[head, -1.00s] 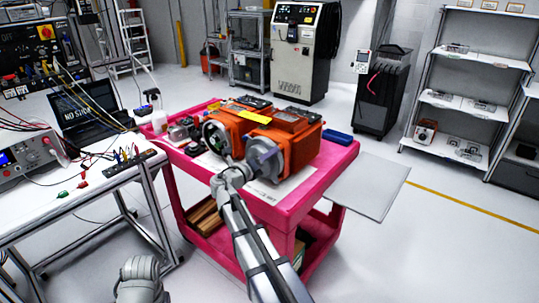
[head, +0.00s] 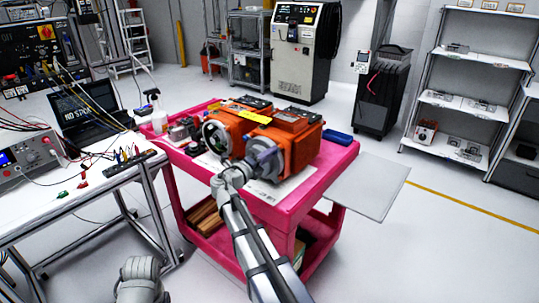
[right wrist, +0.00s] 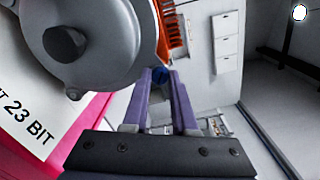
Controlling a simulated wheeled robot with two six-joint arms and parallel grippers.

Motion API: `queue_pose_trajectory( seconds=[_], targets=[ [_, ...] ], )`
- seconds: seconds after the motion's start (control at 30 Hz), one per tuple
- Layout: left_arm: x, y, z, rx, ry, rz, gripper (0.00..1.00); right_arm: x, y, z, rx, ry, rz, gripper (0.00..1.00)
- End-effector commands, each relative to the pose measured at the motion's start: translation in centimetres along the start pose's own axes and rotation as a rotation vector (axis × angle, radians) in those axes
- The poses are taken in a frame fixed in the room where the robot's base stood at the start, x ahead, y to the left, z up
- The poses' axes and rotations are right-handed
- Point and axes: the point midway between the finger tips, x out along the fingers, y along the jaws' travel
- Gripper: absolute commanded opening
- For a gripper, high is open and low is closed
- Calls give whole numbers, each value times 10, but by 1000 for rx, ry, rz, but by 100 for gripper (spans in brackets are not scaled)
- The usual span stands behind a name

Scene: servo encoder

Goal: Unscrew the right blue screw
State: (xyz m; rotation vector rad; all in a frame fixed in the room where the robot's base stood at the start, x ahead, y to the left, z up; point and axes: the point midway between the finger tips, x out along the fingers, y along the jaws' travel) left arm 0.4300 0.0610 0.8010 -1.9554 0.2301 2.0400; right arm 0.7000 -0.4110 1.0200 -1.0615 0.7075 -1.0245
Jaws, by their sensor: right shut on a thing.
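My right gripper (head: 268,156) reaches up from below to the end face of the right motor. In the right wrist view, its two purple fingers (right wrist: 160,82) are closed around a small blue screw (right wrist: 158,75) at the edge of the grey round encoder cover (right wrist: 85,45). Most of the screw is hidden between the fingertips. My left gripper is not in view; only a grey arm part shows at the bottom left.
A white paper (head: 285,190) lies under the motors. A workbench with wires and a laptop (head: 85,108) stands left.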

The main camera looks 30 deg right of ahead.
Motion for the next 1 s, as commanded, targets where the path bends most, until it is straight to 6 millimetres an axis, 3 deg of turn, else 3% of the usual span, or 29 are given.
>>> queue_pose_trajectory(
  seconds=[0.2,0.23,0.5,0.77,1.0],
  targets=[
    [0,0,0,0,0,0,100,2,-1,0,-2,0,-5,0],
    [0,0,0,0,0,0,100,2,-1,0,-2,1,-5,28],
    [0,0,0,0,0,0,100,1,-1,0,0,0,-2,57],
    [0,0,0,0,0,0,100,-2,0,0,1,0,-1,57],
    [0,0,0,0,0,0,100,-36,0,0,1,-3,0,57]
  ],
)
